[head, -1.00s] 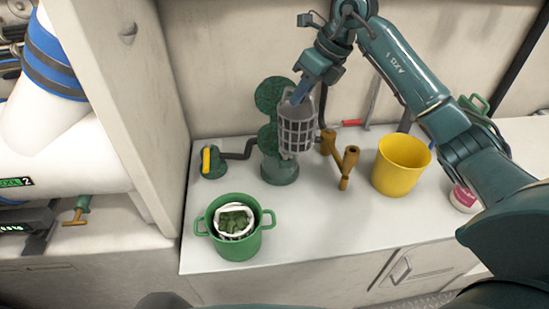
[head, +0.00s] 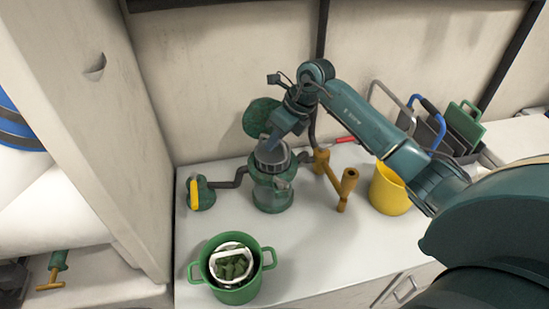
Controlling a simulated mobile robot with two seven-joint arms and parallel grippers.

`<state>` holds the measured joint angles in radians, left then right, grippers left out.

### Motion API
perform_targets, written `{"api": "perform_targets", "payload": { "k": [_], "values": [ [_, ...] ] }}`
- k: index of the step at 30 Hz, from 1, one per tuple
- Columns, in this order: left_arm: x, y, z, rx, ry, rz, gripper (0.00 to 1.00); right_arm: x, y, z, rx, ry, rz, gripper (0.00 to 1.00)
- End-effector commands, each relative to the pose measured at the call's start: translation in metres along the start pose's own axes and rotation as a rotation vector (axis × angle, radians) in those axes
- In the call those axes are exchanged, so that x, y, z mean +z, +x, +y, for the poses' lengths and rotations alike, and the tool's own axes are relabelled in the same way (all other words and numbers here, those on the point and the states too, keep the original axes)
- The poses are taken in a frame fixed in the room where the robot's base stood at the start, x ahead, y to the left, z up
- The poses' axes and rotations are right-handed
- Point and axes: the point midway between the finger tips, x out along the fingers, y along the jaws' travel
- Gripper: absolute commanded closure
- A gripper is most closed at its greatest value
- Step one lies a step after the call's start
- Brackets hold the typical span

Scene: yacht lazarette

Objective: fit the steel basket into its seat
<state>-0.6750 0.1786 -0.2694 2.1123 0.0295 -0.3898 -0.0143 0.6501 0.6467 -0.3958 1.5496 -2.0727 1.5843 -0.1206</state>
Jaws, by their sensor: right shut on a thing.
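The steel basket (head: 271,157) is a grey slotted cylinder. A round green lid (head: 260,117) stands up behind the housing. My left gripper is not in view.
A green pot (head: 237,290) with a white-rimmed container of green pieces stands in front. A yellow-handled valve (head: 196,193) is at left, a brown forked pipe fitting (head: 345,190) and yellow bucket (head: 388,192) at right. The counter's front middle (head: 330,245) is clear.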

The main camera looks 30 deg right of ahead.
Motion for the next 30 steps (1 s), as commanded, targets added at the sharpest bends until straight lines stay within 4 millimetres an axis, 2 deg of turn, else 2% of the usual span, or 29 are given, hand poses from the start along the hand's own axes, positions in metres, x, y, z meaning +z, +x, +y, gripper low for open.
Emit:
{"api": "perform_targets", "payload": {
  "k": [3, 10, 15, 27, 28, 30],
  "values": [
    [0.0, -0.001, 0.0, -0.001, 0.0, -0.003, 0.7, -0.007, 0.016, -0.003, 0.001, 0.002, -0.001, 1.0],
    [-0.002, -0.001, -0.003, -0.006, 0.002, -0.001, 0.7, -0.013, 0.032, -0.006, 0.002, 0.001, -0.001, 1.0],
    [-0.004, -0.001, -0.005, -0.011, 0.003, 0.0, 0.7, -0.022, 0.054, -0.011, 0.003, 0.001, 0.0, 1.0],
    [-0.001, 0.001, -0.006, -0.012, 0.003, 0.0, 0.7, -0.025, 0.062, -0.014, -0.001, -0.001, -0.002, 1.0],
    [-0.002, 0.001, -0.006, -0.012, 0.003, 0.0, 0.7, -0.025, 0.061, -0.013, -0.001, -0.001, -0.001, 0.89],
    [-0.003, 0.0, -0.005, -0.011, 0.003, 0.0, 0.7, -0.025, 0.061, -0.013, -0.001, -0.001, -0.001, 0.84]
  ]
}}
